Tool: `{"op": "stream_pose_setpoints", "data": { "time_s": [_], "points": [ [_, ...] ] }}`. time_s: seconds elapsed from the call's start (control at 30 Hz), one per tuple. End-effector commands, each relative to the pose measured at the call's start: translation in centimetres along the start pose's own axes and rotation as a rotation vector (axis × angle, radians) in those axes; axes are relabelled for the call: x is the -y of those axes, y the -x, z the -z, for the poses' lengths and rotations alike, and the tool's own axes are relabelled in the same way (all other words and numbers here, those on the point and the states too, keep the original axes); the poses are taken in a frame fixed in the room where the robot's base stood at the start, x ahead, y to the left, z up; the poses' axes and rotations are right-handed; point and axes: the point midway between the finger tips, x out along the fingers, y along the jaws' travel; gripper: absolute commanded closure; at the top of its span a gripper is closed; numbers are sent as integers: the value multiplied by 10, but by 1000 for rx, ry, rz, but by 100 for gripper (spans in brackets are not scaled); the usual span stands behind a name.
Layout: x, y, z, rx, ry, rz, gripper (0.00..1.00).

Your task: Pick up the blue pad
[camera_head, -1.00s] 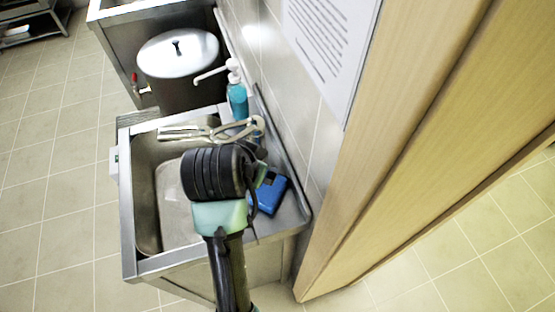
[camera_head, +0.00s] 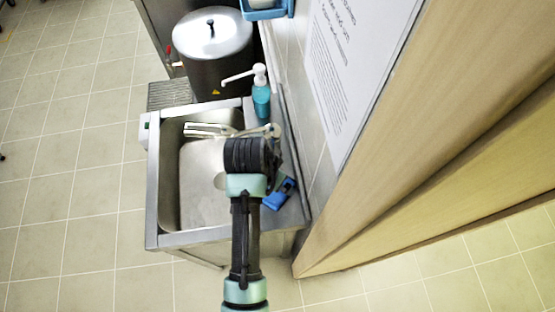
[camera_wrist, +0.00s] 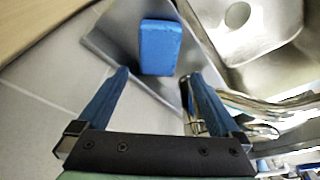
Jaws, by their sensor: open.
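The blue pad (camera_wrist: 160,47) lies on the steel ledge of the sink, beside the basin on the wall side. In the head view the blue pad (camera_head: 281,194) is partly hidden behind my arm. My gripper (camera_wrist: 160,78) is open in the wrist view, with its two blue fingers spread and nothing between them. The pad shows ahead of the fingertips, roughly centred between them, and apart from them. In the head view my wrist covers much of the gripper, and the fingers are hard to make out.
The sink basin (camera_head: 200,190) is left of the pad. A metal faucet (camera_head: 215,130) crosses the basin's far end and stands close to the right finger in the wrist view. A soap bottle (camera_head: 261,98) and a lidded stockpot (camera_head: 213,50) stand beyond. A wooden door (camera_head: 420,150) is at right.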

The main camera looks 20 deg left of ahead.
Motion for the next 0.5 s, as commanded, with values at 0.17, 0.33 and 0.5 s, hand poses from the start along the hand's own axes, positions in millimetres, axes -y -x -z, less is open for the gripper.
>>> {"op": "stream_pose_setpoints", "data": {
  "time_s": [0.17,0.33,0.5],
  "points": [
    [0,-11,-1,0,0,1,0],
    [-4,-32,-9,4,0,-2,0],
    [-4,-54,-10,0,-1,0,0]
  ]
}}
